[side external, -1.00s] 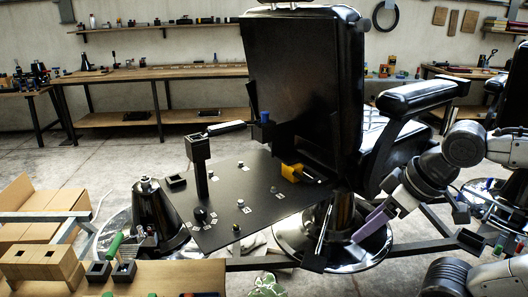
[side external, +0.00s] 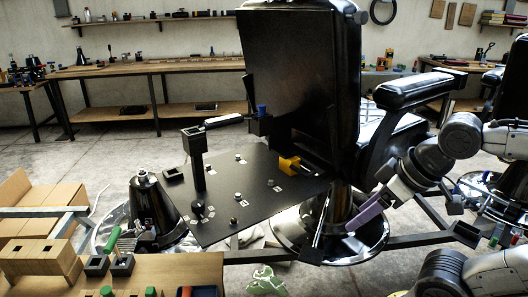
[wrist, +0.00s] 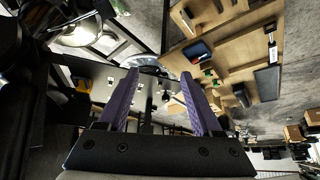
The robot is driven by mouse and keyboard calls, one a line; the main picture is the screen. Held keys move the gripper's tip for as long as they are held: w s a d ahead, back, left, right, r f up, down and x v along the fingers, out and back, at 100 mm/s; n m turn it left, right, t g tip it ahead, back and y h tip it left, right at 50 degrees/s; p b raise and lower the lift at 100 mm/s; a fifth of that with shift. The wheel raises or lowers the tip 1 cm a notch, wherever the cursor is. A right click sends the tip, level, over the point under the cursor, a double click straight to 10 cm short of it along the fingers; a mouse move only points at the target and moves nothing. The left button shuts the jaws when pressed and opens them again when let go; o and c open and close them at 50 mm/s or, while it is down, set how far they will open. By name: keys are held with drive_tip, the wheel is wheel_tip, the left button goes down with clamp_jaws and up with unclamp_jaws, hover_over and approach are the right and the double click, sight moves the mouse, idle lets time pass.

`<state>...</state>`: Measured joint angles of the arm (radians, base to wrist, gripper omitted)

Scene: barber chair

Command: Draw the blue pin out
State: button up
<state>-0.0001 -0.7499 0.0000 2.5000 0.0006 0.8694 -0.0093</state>
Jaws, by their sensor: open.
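The blue pin (side external: 262,109) stands upright, with its blue top showing above a small black block (side external: 261,126) beside the chair back; its lower part is hidden. I cannot make out the pin in the wrist view.
A black panel (side external: 240,212) with small knobs and a yellow block (side external: 289,164) lies between my gripper and the post. The chair back (side external: 297,80) and armrest (side external: 420,90) rise close by. A wooden bench (side external: 190,268) with small parts is at front left.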

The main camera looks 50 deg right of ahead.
sight(262, 117)
drive_tip(key=w+r+t, duration=0.8)
drive_tip(key=w+r, duration=0.6)
drive_tip(key=w, duration=0.3)
drive_tip(key=w+d+r+m+t+h, duration=0.35)
drive_tip(key=w+d, duration=0.35)
drive_tip(key=w, duration=0.4)
drive_tip(key=w+d+f+m+h, duration=0.2)
drive_tip(key=w+d+h, duration=0.2)
drive_tip(key=w+d, duration=0.25)
drive_tip(key=w+d+f+g+h, duration=0.1)
drive_tip(key=w+d+f, duration=0.1)
drive_tip(key=d+f, duration=0.35)
drive_tip(key=w+d+f+g+h, duration=0.1)
drive_tip(key=w+d+f, duration=0.1)
drive_tip(key=f, duration=0.6)
drive_tip(key=x, duration=1.3)
drive_tip(key=shift+w+d+f+m, duration=0.15)
drive_tip(key=shift+w+f+m, duration=0.1)
drive_tip(key=shift+m, duration=0.2)
drive_tip(key=shift+y, duration=0.25)
drive_tip(key=shift+c, duration=0.3)
clamp_jaws()
